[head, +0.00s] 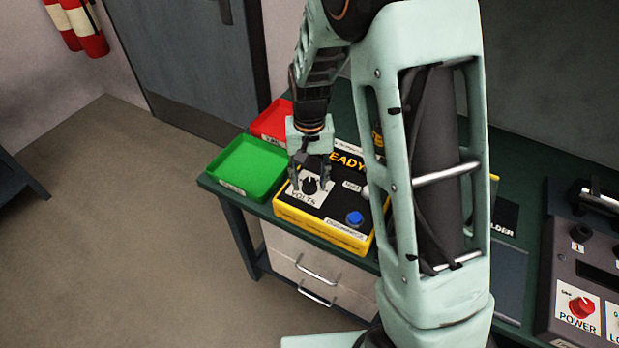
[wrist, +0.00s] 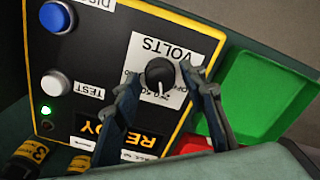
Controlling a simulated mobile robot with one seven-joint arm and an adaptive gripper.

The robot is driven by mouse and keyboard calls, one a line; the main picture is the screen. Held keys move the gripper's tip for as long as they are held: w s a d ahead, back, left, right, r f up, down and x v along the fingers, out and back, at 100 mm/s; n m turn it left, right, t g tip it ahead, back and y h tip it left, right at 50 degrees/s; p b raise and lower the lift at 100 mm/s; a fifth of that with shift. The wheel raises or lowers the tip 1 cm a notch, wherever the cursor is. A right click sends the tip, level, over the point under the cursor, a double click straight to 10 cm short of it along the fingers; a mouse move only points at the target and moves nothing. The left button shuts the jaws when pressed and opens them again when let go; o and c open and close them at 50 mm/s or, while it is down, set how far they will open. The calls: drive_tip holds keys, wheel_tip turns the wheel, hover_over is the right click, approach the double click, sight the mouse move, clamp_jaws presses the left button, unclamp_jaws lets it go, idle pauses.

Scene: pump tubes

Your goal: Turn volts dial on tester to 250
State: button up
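The tester (head: 328,218) is a black and yellow box on the green bench, and it fills much of the wrist view (wrist: 95,85). Its black volts dial (wrist: 160,73) sits on a white label marked VOLTS; in the head view the dial (head: 309,186) is between my fingers. My gripper (head: 311,186) is over the dial with its fingers apart. In the wrist view the fingers of my gripper (wrist: 158,75) stand on either side of the dial, with a gap visible. A white pointer mark on the dial faces the printed scale, but the value is too small to read.
A blue button (wrist: 57,16), a white TEST button (wrist: 55,82) and a lit green lamp (wrist: 46,111) are on the tester. A green tray (head: 247,167) and a red tray (head: 272,122) stand beside it. A power panel (head: 583,270) is at the right.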

sight(310, 182)
wheel_tip(310, 182, up, 12)
idle(0.7)
idle(0.4)
